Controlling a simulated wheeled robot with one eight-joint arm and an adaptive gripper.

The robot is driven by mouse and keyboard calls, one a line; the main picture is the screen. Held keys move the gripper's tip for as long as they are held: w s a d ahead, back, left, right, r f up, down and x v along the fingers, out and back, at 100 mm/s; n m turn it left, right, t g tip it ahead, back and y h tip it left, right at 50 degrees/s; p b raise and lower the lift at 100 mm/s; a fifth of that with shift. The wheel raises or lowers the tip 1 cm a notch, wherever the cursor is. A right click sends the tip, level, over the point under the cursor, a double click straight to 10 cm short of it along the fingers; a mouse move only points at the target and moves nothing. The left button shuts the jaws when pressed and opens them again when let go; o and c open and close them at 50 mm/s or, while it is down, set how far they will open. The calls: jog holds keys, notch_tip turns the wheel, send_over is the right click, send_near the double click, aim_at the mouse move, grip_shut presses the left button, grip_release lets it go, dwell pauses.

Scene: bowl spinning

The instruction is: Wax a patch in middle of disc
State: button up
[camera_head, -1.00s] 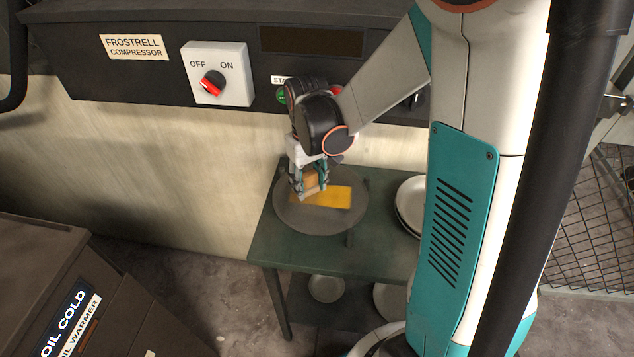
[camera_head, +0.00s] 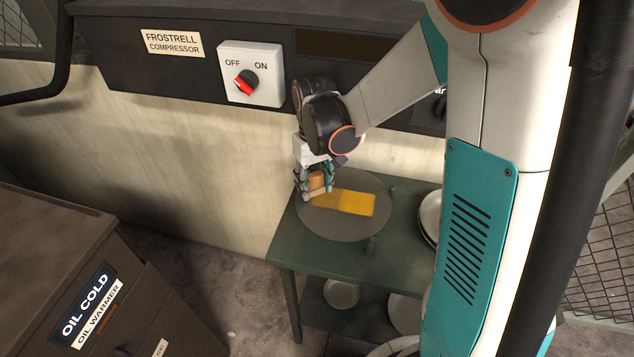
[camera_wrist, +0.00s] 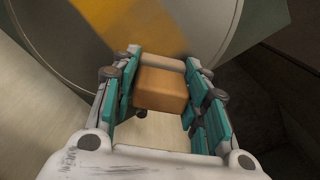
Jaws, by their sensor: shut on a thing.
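My gripper (camera_head: 316,190) is shut on a tan wax block (camera_wrist: 160,90), which shows between the fingers in the head view too. The gripper points down over the left part of the disc, by the patch's left end. I cannot tell whether the block touches the disc.
The green table (camera_head: 400,215) holds white plates (camera_head: 430,215) at its right and dishes (camera_head: 341,293) on its lower shelf. A compressor panel with a red switch (camera_head: 246,82) is behind. A dark oil warmer cabinet (camera_head: 50,245) stands at lower left.

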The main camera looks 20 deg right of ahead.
jog(key=shift+r+p, duration=2.2)
jog(key=shift+r, duration=0.8)
jog(key=shift+r+p, duration=1.15)
jog(key=shift+r, duration=0.4)
jog(key=shift+f, duration=0.1)
jog(key=shift+s+a+f+b, duration=0.2)
jog(key=shift+f+b, duration=0.7)
jog(key=shift+f, duration=0.3)
jog(key=shift+s+a+f+b, duration=0.1)
jog(key=shift+s+f+b, duration=0.1)
jog(key=shift+f+b, duration=0.85)
jog(key=shift+s+a+f+b, duration=0.1)
jog(key=shift+s+f+b, duration=0.1)
jog(key=shift+f+b, duration=0.85)
jog(key=shift+f, duration=0.25)
jog(key=shift+f+b, duration=0.55)
jog(key=shift+f, duration=0.45)
